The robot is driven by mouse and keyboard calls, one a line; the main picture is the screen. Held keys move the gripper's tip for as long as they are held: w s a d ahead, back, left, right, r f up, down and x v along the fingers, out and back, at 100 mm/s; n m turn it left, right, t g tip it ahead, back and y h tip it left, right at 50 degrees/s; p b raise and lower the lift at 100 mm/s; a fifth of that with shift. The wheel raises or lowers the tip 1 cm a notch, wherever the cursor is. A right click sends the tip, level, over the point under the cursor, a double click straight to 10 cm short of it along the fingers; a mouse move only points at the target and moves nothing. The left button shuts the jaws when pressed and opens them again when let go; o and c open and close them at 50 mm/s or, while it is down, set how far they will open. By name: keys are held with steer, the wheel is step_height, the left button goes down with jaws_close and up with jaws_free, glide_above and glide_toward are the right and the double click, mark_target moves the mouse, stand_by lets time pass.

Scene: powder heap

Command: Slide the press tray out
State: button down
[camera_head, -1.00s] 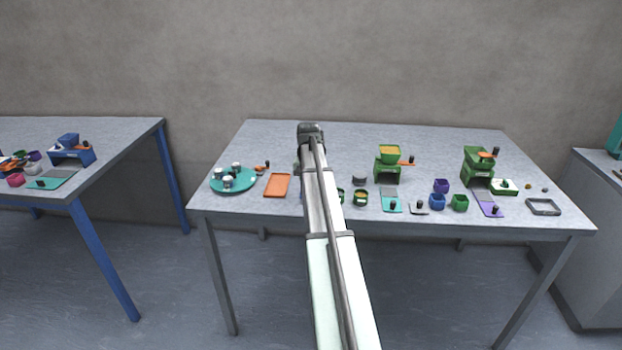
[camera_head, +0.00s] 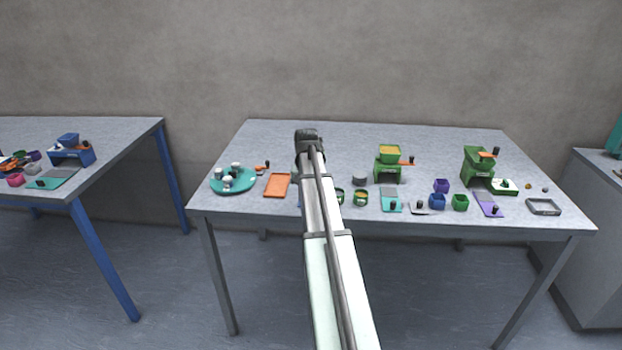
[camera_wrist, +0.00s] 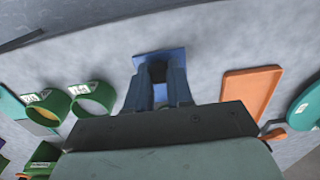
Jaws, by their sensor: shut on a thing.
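In the wrist view, my gripper (camera_wrist: 157,82) is shut on a black knob (camera_wrist: 157,72) that stands on a flat blue plate (camera_wrist: 146,60). The plate looks like the press tray, and it lies at table level. My fingers hide the rest of it, so I cannot tell whether it is still under a press. In the head view my arm covers my gripper and most of this spot. Two green presses stand farther right, one with a yellow-filled hopper (camera_head: 389,155) and one plain (camera_head: 477,166).
An orange tray (camera_head: 277,186) lies left of my arm, also in the wrist view (camera_wrist: 247,92). A teal round plate (camera_head: 234,180) with small cups is farther left. Green-ringed cups (camera_head: 361,198) stand just right of my arm. The back of the table (camera_head: 430,140) is clear.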

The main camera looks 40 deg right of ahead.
steer(key=c, duration=1.1)
jaws_free()
steer(key=shift+s+a, duration=0.1)
steer(key=shift+s, duration=0.05)
steer(key=shift+r, duration=3.75)
